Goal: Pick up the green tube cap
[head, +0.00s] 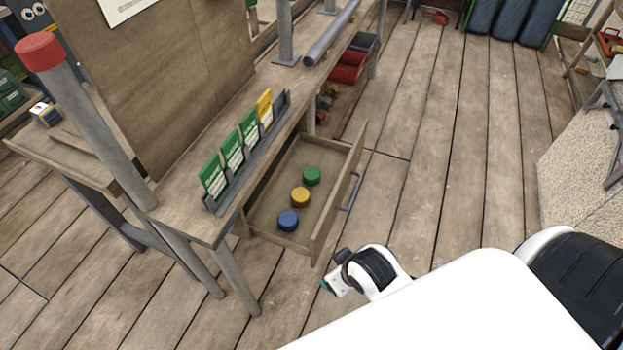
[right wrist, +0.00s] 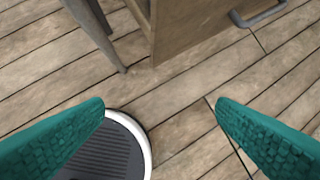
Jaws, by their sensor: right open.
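The green tube cap (head: 312,175) lies in the open drawer (head: 268,218), at the far end of a row of caps. The yellow cap (head: 300,196) is in the middle and the blue cap (head: 288,220) is nearest. My right gripper (head: 326,287) is outside the drawer, beyond its near front corner. That view shows the drawer's outer corner and handle (right wrist: 258,13), but no cap. My left gripper is not in view.
The drawer's front panel (head: 340,205) and grey handle (head: 350,192) face right. Above it, the bench top (head: 190,215) carries a rack of green and yellow cards (head: 232,152). Bench legs (head: 235,285) stand left of the drawer. Wooden floor to the right is clear.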

